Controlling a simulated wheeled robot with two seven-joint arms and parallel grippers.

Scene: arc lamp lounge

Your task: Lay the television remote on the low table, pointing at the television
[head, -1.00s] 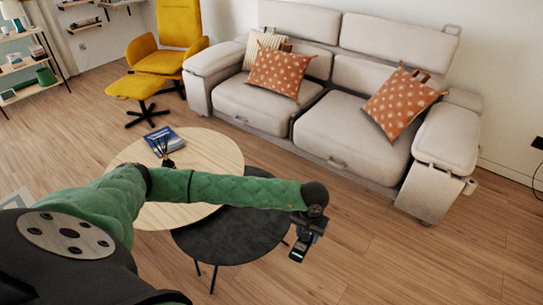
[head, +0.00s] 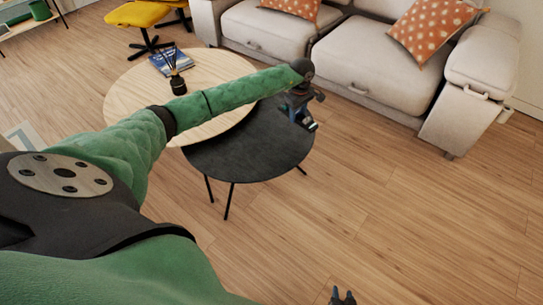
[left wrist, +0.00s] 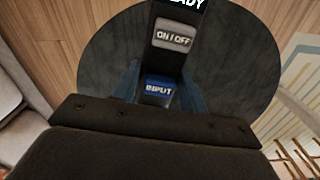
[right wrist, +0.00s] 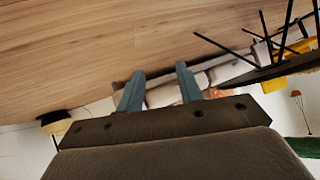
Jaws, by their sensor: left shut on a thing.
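The remote (left wrist: 174,38) is dark with a grey ON/OFF button and a blue INPUT button. My left gripper (head: 303,118) is shut on it; in the left wrist view the fingers (left wrist: 157,88) flank it. In the head view gripper and remote are over the right part of the black round low table (head: 245,155), whose top lies behind the remote in the left wrist view. A pale wooden round table (head: 125,85) overlaps it on the left. My right gripper (head: 341,299) is at the bottom edge; its fingers (right wrist: 158,88) are apart and empty. No television is visible.
A blue book (head: 172,62) and a dark reed diffuser (head: 178,82) stand on the wooden table. A light sofa (head: 370,60) with orange cushions is behind. A yellow footstool (head: 137,14) is at the back left. The black table's visible top is bare; open floor lies right.

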